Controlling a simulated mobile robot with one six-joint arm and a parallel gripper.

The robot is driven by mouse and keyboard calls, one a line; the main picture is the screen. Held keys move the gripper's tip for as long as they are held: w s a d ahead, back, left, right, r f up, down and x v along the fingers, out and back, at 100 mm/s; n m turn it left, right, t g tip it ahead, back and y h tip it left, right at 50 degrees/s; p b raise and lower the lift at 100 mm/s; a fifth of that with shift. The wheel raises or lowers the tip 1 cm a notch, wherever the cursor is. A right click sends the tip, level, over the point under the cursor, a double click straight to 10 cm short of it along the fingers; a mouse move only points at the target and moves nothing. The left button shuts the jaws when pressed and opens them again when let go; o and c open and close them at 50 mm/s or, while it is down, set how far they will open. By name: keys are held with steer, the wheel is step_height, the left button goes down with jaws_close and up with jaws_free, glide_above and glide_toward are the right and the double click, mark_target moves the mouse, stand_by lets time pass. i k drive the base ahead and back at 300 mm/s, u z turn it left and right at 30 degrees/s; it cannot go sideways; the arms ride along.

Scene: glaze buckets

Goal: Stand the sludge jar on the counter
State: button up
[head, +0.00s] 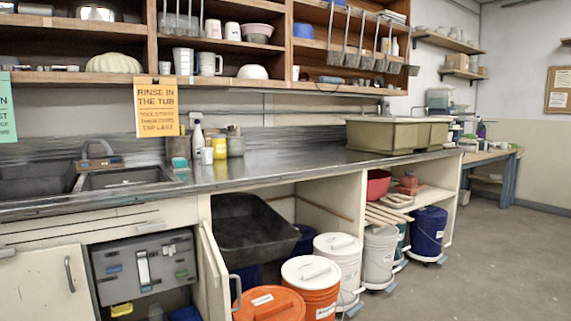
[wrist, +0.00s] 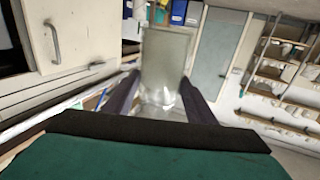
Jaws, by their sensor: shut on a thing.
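My gripper (wrist: 160,98) shows only in the wrist view, with its two dark fingers on either side of a jar. The sludge jar (wrist: 166,60) is see-through, with a cloudy grey-green part further from my gripper and a clearer part between the fingers. My gripper is shut on it. The jar appears clear of any surface, though its far end is blurred. The counter (head: 275,178) is a long grey metal top in the head view. Neither the jar nor my gripper shows in the head view.
A sink (head: 125,178) lies at the counter's left. Bottles and a yellow pot (head: 220,148) stand near the wall, and a large beige tub (head: 396,134) sits further right. The counter between them is bare. Shelves (head: 270,45) hang above; lidded buckets (head: 338,262) stand below.

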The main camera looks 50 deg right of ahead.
mark_target(231, 174)
steer(key=u, duration=0.05)
steer(key=i, duration=0.9)
steer(key=z, duration=0.05)
